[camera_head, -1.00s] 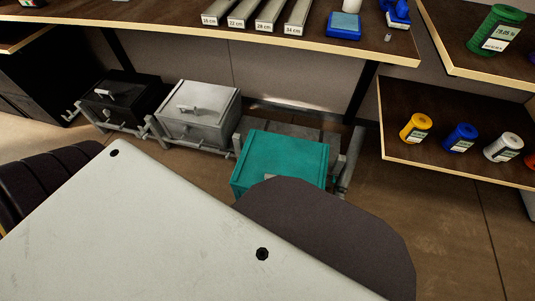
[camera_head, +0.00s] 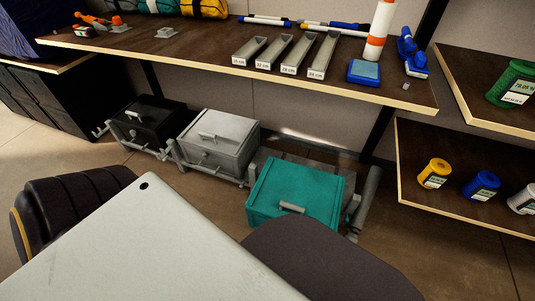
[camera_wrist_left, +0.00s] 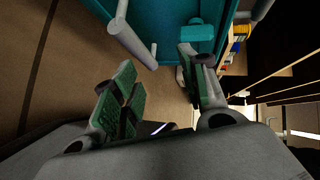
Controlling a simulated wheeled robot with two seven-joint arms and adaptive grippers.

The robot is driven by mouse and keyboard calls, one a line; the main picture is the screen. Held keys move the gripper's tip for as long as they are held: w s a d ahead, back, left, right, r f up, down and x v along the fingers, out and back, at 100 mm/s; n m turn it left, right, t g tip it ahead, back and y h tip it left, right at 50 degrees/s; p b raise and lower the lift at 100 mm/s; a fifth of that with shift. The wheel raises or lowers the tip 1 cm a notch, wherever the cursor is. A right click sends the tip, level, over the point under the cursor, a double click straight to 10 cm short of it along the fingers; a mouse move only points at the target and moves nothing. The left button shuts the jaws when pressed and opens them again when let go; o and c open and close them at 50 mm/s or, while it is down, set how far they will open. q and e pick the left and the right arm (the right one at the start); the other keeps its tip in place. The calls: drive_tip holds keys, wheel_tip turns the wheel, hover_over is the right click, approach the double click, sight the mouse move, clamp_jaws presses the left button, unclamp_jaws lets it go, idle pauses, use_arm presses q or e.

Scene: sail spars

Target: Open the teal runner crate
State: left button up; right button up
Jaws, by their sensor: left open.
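The teal runner crate (camera_head: 300,185) sits low on grey rails under the workbench, right of the middle in the head view. It looks shut, with a grey bar handle (camera_head: 292,207) at its near side. In the left wrist view the crate's teal surface (camera_wrist_left: 168,14) fills the top, with a grey bar (camera_wrist_left: 130,42) crossing in front of it. My left gripper (camera_wrist_left: 158,78) is open with green-padded fingers spread just short of the crate; nothing shows between them. It is not visible in the head view. My right gripper is in neither view.
A grey crate (camera_head: 218,140) and a black crate (camera_head: 148,122) stand left of the teal one. The workbench (camera_head: 205,62) overhangs behind, carrying metal trays and a blue box (camera_head: 364,72). A shelf with spools (camera_head: 434,173) is at right. Bare floor (camera_head: 400,255) shows at lower right.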

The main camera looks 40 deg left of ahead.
use_arm(q)
drive_tip(key=f+p+v, duration=0.1)
drive_tip(key=p+v, duration=0.1)
drive_tip(key=v, duration=0.9)
drive_tip(key=shift+s+a+f+p, duration=0.15)
drive_tip(key=shift+s+p, duration=0.1)
drive_tip(key=shift+p, duration=0.1)
idle(1.3)
idle(0.5)
drive_tip(key=shift+s, duration=0.1)
idle(0.5)
